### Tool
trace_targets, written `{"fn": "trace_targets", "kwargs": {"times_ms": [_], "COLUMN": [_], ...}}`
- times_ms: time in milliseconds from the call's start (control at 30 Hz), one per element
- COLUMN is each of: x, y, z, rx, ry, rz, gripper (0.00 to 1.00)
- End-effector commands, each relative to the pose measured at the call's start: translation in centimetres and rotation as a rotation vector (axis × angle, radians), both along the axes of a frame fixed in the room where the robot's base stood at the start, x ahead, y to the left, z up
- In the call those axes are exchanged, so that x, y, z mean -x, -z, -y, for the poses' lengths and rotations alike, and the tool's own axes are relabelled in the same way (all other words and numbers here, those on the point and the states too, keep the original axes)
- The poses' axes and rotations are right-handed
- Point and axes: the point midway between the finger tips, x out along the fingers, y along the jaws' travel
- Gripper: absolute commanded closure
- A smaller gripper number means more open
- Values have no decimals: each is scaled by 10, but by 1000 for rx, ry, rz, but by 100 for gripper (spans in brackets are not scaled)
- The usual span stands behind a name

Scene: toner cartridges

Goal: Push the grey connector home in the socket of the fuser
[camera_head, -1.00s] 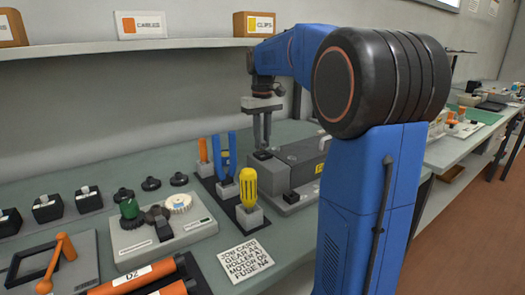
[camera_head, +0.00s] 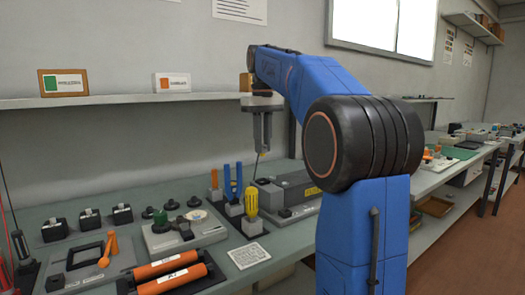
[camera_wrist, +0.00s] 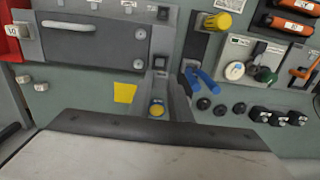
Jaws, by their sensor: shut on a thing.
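The fuser (camera_head: 303,188) is a long grey box on the bench. A dark square socket (camera_head: 265,182) sits at its left end; it also shows in the wrist view (camera_wrist: 160,62). My gripper (camera_head: 262,150) points down and is shut, raised above that end of the fuser and apart from it. In the wrist view my grey fingers show at the middle, below the socket.
Left of the fuser stand blue pliers (camera_head: 233,185) and a yellow-handled tool (camera_head: 251,203). A printed card (camera_head: 248,256) lies in front. Orange rollers (camera_head: 168,272) lie nearer left. A shelf (camera_head: 120,101) runs along the wall behind.

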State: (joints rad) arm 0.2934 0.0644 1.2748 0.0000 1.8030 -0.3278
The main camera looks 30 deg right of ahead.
Motion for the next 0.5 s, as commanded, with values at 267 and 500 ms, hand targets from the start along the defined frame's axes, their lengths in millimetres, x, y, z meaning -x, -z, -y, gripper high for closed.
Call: {"fn": "trace_targets", "kwargs": {"times_ms": [267,500], "x": [1,1], "y": [19,42], "z": [0,0], "rx": [0,0], "ry": [0,0], "rz": [0,0], "gripper": [100,100]}}
